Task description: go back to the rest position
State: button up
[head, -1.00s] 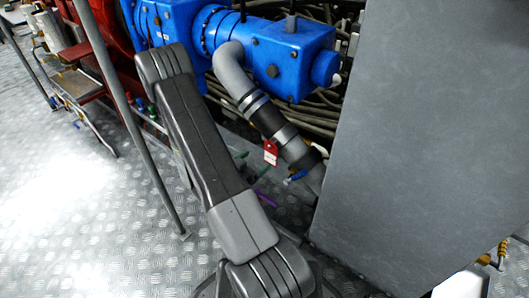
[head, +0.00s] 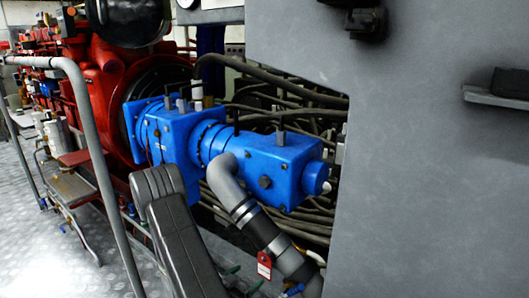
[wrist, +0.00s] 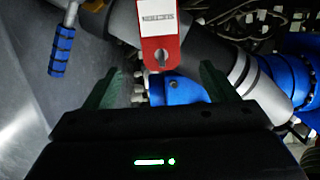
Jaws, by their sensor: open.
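My gripper (wrist: 160,88) shows in the wrist view with its two dark green fingers spread apart and nothing between them. A red tag with a white label (wrist: 158,35) hangs just beyond the fingertips, apart from them as far as I can see. The same red tag (head: 264,265) shows in the head view on the black and grey hose (head: 262,232).
A blue pump housing (head: 265,165) joins a red engine (head: 90,75). A large grey panel (head: 420,180) fills the right. A grey handrail (head: 95,150) stands at left over a metal plate floor (head: 40,245). In the wrist view a blue-gripped lever (wrist: 62,50) is at upper left.

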aim_at(264, 262)
jog(key=b+x, duration=0.2)
jog(key=x, duration=0.8)
jog(key=shift+a+f, duration=0.1)
jog(key=shift+f, duration=0.05)
jog(key=shift+w+d+b, duration=0.25)
jog(key=shift+w+b, duration=0.1)
